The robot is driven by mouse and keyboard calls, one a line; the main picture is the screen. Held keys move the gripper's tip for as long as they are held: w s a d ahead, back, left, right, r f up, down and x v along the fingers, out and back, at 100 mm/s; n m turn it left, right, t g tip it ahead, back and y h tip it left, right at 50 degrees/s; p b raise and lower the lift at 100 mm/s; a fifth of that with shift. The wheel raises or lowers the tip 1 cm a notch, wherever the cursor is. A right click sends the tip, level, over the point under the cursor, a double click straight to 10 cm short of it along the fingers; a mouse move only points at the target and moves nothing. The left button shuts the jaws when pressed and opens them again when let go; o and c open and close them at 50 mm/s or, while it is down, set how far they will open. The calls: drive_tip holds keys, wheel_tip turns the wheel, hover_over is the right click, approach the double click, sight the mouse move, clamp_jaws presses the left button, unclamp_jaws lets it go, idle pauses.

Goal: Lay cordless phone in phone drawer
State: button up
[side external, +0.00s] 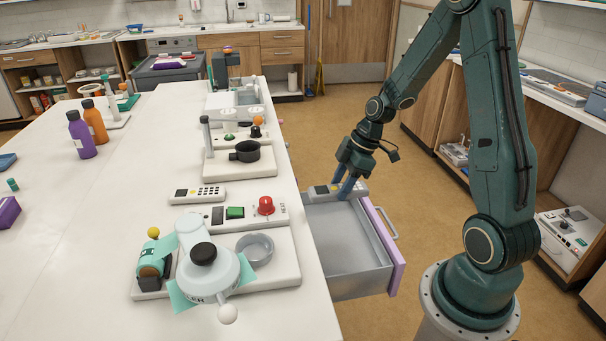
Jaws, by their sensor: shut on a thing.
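The cordless phone (322,191) is a grey handset with a dark patch and a small yellow patch. My gripper (346,188) is shut on it, with its blue fingers pointing down. The phone is over the far end of the open phone drawer (387,251), which has grey walls and a purple front with a bar handle. The drawer sticks out from the right side of the white table. I cannot tell whether the phone touches the drawer's rim. The bare drawer floor shows in front of it, and the fingers hide part of the phone.
A similar keypad handset (197,195) lies on the white table (97,231). Purple (81,137) and orange bottles (96,124) stand farther left. Floor shows right of the drawer.

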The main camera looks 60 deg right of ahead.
drive_tip(key=shift+f, duration=0.25)
drive_tip(key=shift+f, duration=6.75)
drive_tip(key=shift+f, duration=0.5)
drive_tip(key=o, duration=1.5)
drive_tip(key=shift+r, duration=0.15)
drive_tip(key=shift+r, duration=3.85)
